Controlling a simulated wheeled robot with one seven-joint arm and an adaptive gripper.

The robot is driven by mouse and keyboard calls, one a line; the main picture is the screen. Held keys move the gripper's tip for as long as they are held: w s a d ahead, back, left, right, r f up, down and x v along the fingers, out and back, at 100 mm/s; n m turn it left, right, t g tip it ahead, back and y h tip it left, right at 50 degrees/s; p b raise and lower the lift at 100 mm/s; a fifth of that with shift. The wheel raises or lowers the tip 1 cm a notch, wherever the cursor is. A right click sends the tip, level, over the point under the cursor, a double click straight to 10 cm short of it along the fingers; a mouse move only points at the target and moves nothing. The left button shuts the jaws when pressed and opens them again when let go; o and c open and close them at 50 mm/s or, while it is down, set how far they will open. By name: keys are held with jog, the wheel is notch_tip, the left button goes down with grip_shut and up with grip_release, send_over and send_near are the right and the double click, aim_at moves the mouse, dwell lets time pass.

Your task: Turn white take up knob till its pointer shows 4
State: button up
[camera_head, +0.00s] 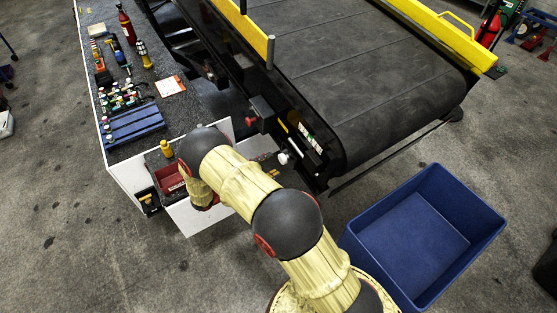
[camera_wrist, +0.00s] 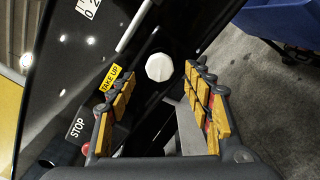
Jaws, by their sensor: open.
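The white take up knob (camera_wrist: 159,67) sits on the black side panel of the belt loader, beside a yellow TAKE UP label (camera_wrist: 110,77). It also shows small in the head view (camera_head: 283,158). My gripper (camera_wrist: 160,95) is open and empty, its yellow-padded fingers on either side below the knob in the wrist view, apart from it. I cannot make out the knob's pointer. Part of a number scale (camera_wrist: 88,8) shows at the top edge of the wrist view, mostly cut off. In the head view my arm hides the gripper.
A STOP label (camera_wrist: 77,127) and a red button (camera_wrist: 86,148) are left of my fingers. A blue bin (camera_head: 423,237) stands on the floor right of my arm. A workbench (camera_head: 180,98) with tools runs along the left of the loader's belt (camera_head: 350,70).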

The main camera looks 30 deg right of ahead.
aim_at(280, 160)
jog(key=shift+w+d, duration=0.1)
jog(key=shift+d, duration=2.2)
jog(key=c, duration=1.1)
jog(key=shift+c, duration=0.3)
